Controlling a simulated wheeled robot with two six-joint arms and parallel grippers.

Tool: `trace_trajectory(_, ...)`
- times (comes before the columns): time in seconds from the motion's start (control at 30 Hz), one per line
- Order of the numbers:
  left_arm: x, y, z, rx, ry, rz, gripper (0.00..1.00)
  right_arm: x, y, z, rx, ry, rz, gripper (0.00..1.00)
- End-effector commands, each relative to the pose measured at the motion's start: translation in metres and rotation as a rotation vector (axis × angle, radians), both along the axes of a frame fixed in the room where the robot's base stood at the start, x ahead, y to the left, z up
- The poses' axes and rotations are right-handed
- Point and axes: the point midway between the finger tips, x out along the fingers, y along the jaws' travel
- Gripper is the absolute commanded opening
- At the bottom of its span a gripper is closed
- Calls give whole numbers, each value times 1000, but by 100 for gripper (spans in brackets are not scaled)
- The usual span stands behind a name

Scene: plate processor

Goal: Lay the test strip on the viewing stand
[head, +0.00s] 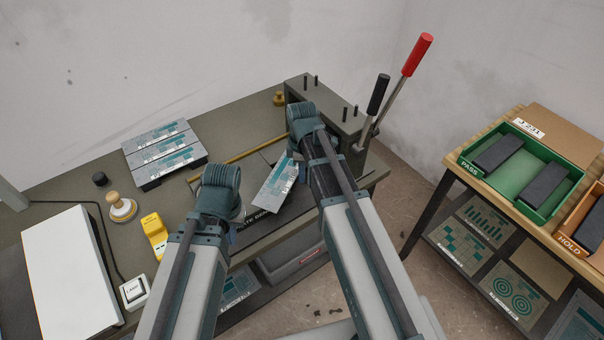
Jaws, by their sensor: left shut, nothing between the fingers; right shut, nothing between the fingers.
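A grey and teal printed strip (274,182) lies on the dark bed of the lever machine, partly hidden by my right arm. Several similar strips (160,145) lie side by side on a dark block at the back left. I cannot tell which is the test strip. A white panel (68,272) at the left, beside a lamp switch, may be the viewing stand. My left gripper (220,184) is shut and empty, left of the single strip. My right gripper (301,118) is shut and empty, above the machine. Both sets of fingertips are largely hidden.
The machine (327,100) has red and black levers (415,55) at its right. A yellow device (154,235), a round knob (122,207) and the lamp switch (134,291) stand near the panel. Green PASS (540,158) and orange HOLD trays sit on another table, across a floor gap.

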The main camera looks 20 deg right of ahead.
Motion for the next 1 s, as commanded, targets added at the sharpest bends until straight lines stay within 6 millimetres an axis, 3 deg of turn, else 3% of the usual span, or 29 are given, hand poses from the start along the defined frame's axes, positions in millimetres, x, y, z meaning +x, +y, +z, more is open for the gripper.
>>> trace_trajectory(0.43, 0, 0, -5, 0, 0, 0, 0, 1, 1, -5, 0, 0, 0, 0)
trace_trajectory(0.73, 0, 0, -5, 0, 0, 0, 0, 15, 36, -5, 0, 0, 3, 0)
trace_trajectory(1.0, 0, 0, -5, 0, 0, 0, 0, 15, 37, -5, 0, 0, 0, 0)
